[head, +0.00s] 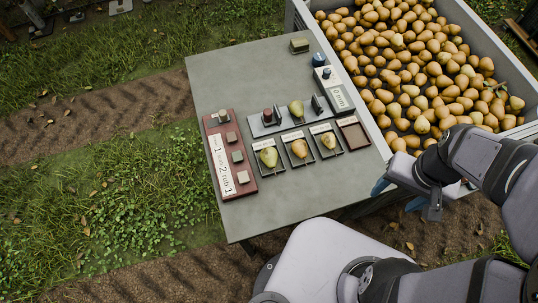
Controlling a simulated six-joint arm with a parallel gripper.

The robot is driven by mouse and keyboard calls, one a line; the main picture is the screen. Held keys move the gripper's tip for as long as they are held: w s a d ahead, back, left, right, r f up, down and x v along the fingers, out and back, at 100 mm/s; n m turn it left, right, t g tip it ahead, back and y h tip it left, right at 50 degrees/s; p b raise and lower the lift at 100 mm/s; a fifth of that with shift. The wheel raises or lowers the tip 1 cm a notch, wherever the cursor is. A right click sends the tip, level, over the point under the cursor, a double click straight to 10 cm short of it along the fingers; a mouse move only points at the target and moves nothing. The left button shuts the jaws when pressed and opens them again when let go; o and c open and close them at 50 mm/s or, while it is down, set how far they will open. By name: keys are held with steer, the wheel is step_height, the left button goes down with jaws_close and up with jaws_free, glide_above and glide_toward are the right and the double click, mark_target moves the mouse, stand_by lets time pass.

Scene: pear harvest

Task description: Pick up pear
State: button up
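A large grey bin (300,14) at the upper right is full of many yellow-brown pears (410,60). A green-yellow pear (296,109) sits on a grey measuring device (262,127) on the table. Three more pears lie in separate dark trays: a greenish one (269,157), a tan one (299,148) and a yellow-brown one (328,140). My gripper (397,195) is off the table's right edge, below the bin. Its two blue fingertips are apart, with no pear visible between them.
The grey-green table (225,85) has clear room at its upper left and front. A red board (235,185) with several small blocks stands at left. A display unit (340,98) reads mm. An empty brown-red tray (352,133) lies nearest the bin. Grass and soil surround the table.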

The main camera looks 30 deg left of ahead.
steer(key=shift+a, duration=0.1)
steer(key=m+t+b, duration=0.2)
steer(key=m+t, duration=1.2)
steer(key=m, duration=2.2)
glide_toward(266, 160)
steer(key=shift+b+x, duration=1.15)
steer(key=shift+x, duration=1.45)
steer(key=shift+w, duration=0.1)
